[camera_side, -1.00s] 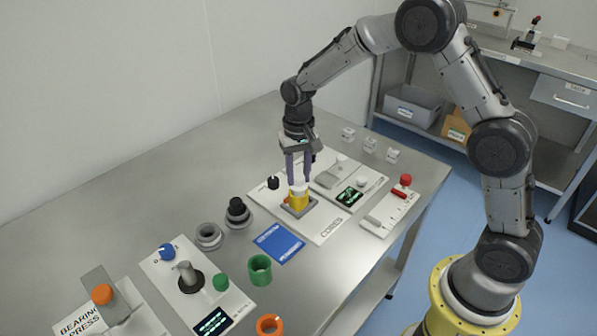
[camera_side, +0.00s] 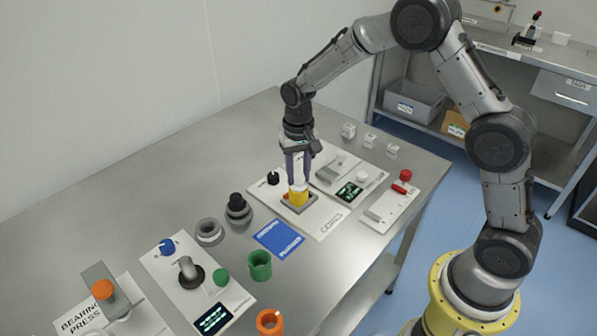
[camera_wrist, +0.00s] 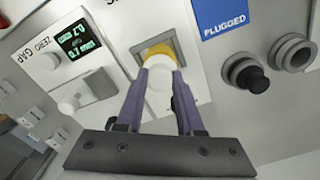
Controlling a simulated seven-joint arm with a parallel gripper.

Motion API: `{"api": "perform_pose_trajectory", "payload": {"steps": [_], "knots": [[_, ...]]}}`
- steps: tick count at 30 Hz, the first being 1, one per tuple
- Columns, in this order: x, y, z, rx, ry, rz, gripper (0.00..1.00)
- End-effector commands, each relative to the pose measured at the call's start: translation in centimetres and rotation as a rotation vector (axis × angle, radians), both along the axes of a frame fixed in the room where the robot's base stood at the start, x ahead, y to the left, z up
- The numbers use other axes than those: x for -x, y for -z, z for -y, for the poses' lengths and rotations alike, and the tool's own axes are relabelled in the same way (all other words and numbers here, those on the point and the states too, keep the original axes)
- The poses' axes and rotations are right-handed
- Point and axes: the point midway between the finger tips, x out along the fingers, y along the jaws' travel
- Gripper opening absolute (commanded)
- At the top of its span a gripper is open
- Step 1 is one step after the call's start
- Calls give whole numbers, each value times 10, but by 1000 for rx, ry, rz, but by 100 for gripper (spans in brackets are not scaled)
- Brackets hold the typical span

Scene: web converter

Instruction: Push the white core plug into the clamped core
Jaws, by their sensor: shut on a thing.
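The yellow core (camera_side: 297,199) stands in a grey square clamp on the white panel marked CORES in the side view. It also shows in the wrist view (camera_wrist: 157,50). The white core plug (camera_wrist: 158,76) is between my fingers at the mouth of the core. My gripper (camera_side: 298,181) points down over the core and is shut on the plug. In the wrist view, my gripper's purple fingers (camera_wrist: 160,84) flank the plug. How deep the plug sits in the core is hard to tell.
A blue PLUGGED mat (camera_side: 279,239) lies in front of the panel. A black knob (camera_side: 273,178) stands close behind the clamp. A gauge with a display (camera_side: 349,191) is at right.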

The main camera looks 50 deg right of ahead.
Motion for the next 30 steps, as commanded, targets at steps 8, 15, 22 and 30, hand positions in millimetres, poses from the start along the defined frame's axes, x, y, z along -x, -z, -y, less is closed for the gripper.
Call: {"api": "perform_pose_trajectory", "payload": {"steps": [8,15,22,30], "knots": [[0,5,0,0,0,0,0],[0,5,0,0,0,0,45],[0,5,0,0,0,0,71],[0,1,0,0,0,1,71]]}}
